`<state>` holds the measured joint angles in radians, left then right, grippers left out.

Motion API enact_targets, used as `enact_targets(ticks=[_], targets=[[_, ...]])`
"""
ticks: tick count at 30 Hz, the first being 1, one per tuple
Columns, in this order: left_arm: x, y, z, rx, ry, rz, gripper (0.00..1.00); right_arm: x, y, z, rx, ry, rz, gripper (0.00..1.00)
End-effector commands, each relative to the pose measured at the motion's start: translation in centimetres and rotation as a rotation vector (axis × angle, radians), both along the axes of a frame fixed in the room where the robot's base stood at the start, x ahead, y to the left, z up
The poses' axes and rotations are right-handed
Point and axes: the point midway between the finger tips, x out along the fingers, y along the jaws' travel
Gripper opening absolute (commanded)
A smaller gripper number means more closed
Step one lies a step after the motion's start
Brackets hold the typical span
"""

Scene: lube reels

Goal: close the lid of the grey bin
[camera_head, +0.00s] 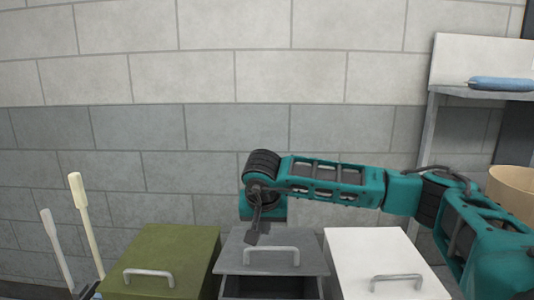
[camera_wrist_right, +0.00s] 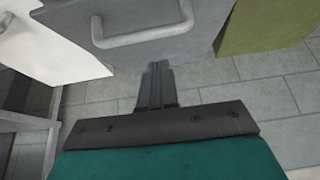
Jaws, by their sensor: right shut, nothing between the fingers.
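The grey bin (camera_head: 270,287) stands in the middle of three bins. Its lid (camera_head: 262,240) is partly open, with its front edge raised over a dark gap. A light metal handle (camera_head: 271,255) is on the lid. My right gripper (camera_head: 256,236) is shut and empty, pointing down at the rear left part of the lid in the head view. In the right wrist view its fingers (camera_wrist_right: 158,85) are together beside the grey lid (camera_wrist_right: 195,30) and its handle (camera_wrist_right: 140,32). I cannot tell whether they touch it. My left gripper is not in view.
A green bin (camera_head: 165,255) stands left of the grey one, and a white bin (camera_head: 380,255) stands right, both with lids down. Two pale long handles (camera_head: 85,220) rise at the left. A shelf (camera_head: 480,92) with a blue item (camera_head: 500,84) is at the right.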

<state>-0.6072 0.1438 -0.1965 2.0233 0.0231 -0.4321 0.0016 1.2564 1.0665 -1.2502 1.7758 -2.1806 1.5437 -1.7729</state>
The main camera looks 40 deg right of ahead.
Motion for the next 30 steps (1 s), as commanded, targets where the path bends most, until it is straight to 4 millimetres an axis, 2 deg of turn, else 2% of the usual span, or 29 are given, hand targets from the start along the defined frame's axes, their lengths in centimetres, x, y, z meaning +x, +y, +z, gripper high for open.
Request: enact_targets(ticks=[1,3,8,12,19,30], targets=[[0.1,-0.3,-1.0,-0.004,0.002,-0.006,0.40,-0.5,0.4,-2.1,0.000,0.004,0.003,0.00],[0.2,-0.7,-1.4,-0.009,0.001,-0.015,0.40,-1.0,0.8,-3.6,0.000,0.003,0.004,0.00],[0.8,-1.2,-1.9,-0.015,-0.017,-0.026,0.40,-2.0,1.7,-6.9,0.001,0.002,0.002,0.00],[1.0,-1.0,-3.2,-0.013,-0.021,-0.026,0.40,-2.7,2.2,-9.2,0.001,0.002,0.001,0.00],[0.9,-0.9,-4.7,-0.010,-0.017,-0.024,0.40,-3.2,2.7,-11.4,0.001,0.002,0.001,0.00],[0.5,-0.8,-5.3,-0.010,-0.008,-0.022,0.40,-3.4,2.8,-12.2,0.002,0.005,0.001,0.00]])
